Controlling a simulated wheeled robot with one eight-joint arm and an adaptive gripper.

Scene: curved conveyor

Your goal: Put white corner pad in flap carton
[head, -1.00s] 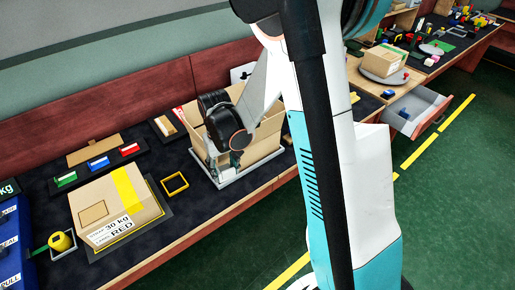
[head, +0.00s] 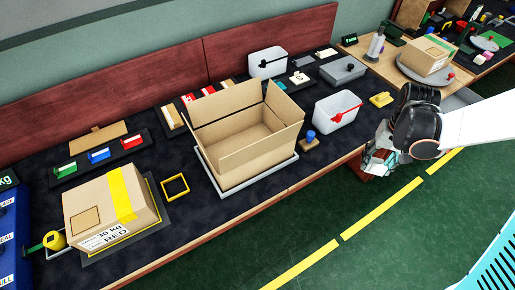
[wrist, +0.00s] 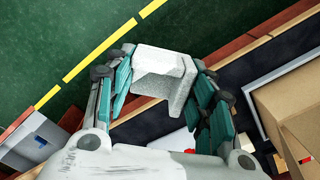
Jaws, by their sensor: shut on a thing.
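The white corner pad (wrist: 160,75) is a pale, speckled block with an angled shape. In the wrist view my gripper (wrist: 163,85) is shut on it, with teal fingers on both sides. In the head view my gripper (head: 376,160) is at the right, by the front edge of the bench and over or near the green floor; the pad is hard to make out there. The flap carton (head: 235,160) stands open, flaps up, on a pale tray (head: 231,187) mid-bench, left of my gripper. Its corner also shows in the wrist view (wrist: 295,115).
A white bin (head: 338,110) and a blue-knobbed stamp (head: 310,139) lie between the carton and my gripper. A closed carton (head: 112,205) with yellow tape sits at left. A yellow block (head: 381,99) lies near the right end. Green floor is clear in front.

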